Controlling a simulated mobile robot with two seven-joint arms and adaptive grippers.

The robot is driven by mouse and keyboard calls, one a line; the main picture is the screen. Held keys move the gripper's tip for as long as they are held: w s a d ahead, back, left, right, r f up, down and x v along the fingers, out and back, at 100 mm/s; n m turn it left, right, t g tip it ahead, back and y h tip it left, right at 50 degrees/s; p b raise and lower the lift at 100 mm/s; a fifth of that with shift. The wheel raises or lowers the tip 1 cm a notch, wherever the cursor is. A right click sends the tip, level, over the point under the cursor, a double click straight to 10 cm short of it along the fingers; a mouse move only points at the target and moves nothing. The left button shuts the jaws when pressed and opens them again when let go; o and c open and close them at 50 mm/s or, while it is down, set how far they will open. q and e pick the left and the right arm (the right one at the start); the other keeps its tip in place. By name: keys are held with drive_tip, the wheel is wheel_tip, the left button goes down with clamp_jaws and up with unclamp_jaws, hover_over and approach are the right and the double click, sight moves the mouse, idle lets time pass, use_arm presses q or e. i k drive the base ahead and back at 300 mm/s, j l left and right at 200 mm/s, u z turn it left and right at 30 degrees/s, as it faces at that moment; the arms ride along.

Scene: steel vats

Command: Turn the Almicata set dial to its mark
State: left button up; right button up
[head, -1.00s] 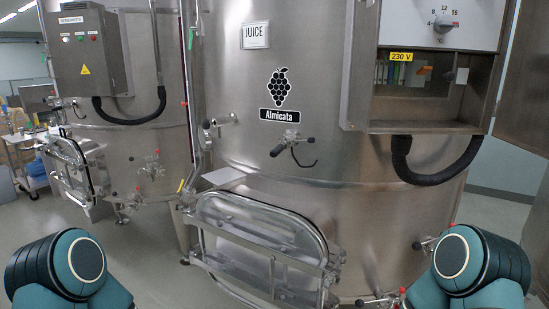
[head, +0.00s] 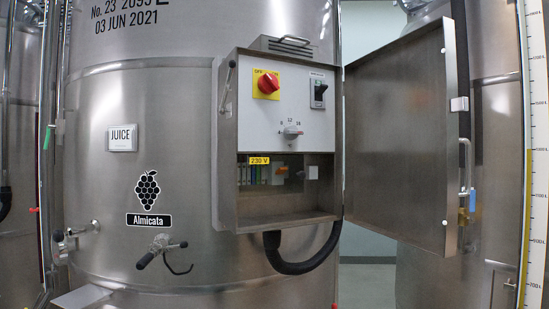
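The Almicata vat, a large steel tank with a grape label (head: 148,198), fills the left and middle of the head view. Its control box (head: 232,160) is mounted on the right of the vat, with its door (head: 405,140) swung open to the right. The set dial (head: 292,131), a light knob with numbers around it, sits low on the white panel inside. Its exact pointer direction is too small to tell. A red and yellow rotary switch (head: 267,84) and a black breaker switch (head: 317,91) are above it. Neither gripper is in view.
Below the panel is a recess with a 230 V label (head: 259,161) and coloured terminals. A black cable (head: 298,266) loops under the box. A valve handle (head: 161,248) juts from the vat. Another vat with a yellow level scale (head: 533,170) stands at the right.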

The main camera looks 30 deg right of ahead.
sight(291, 132)
drive_tip(key=k+l+z, duration=0.15)
drive_tip(key=l+z, duration=0.15)
drive_tip(key=k+l+z, duration=0.25)
drive_tip(key=l, duration=0.2)
drive_tip(key=i+l+u, duration=0.2)
drive_tip(key=l, duration=0.2)
drive_tip(key=i+l+u, duration=0.15)
drive_tip(key=l, duration=0.25)
drive_tip(key=l+u, duration=0.2)
drive_tip(key=l, duration=0.2)
